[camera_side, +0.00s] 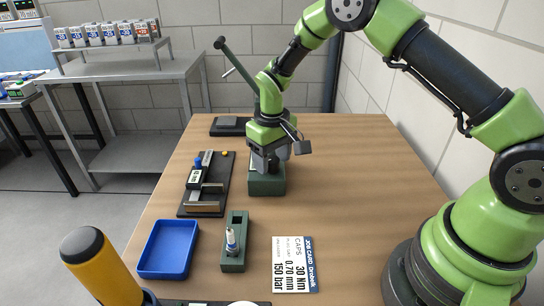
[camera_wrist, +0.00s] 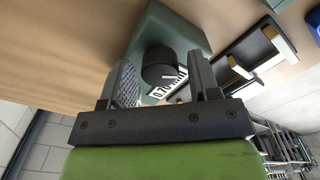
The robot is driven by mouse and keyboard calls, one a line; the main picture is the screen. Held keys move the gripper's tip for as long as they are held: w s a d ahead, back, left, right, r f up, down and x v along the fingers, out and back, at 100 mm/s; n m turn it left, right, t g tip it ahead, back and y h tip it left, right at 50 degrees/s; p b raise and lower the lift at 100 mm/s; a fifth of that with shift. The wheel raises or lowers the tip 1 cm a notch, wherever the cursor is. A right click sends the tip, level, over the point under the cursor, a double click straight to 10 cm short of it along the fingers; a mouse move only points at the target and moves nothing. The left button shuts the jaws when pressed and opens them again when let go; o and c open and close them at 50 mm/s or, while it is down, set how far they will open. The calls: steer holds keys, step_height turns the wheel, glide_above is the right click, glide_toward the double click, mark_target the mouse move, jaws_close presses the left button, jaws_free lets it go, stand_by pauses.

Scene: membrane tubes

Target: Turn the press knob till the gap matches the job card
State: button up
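The green press block (camera_side: 266,186) stands on the table with a tall lever rising behind it. Its black round press knob (camera_wrist: 158,64) shows in the wrist view, with a pale pointer line on it. A white scale label (camera_wrist: 168,88) beside the knob is partly covered; "0.7" can be read on it. My gripper (camera_wrist: 163,80) is open, one finger on each side of the knob, with gaps visible between. In the side view, my gripper (camera_side: 268,158) is down at the press and hides the knob. The job card (camera_side: 296,265) reads CAPS, 30 Nm, 0.70 mm, 150 bar.
A black gauge board (camera_side: 207,185) with a small display lies left of the press. A blue tray (camera_side: 168,249) and a green holder (camera_side: 234,241) with a small upright part stand in front. A yellow-handled tool (camera_side: 100,265) stands front left.

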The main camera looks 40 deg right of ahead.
steer(key=shift+o, duration=0.3)
steer(key=shift+r, duration=0.15)
step_height(320, 180, up, 10)
stand_by(0.4)
step_height(320, 180, up, 8)
steer(key=t, duration=0.2)
glide_above(272, 159)
steer(key=s, duration=0.4)
steer(key=s+a+r+m+t+y, duration=0.1)
steer(key=s+a+r+m+t, duration=0.15)
steer(key=s+r, duration=0.6)
steer(key=s+f+t+y, duration=0.1)
steer(key=s+f+t, duration=0.1)
steer(key=s, duration=0.9)
steer(key=shift+m+t, duration=0.35)
steer(key=shift+m, duration=0.1)
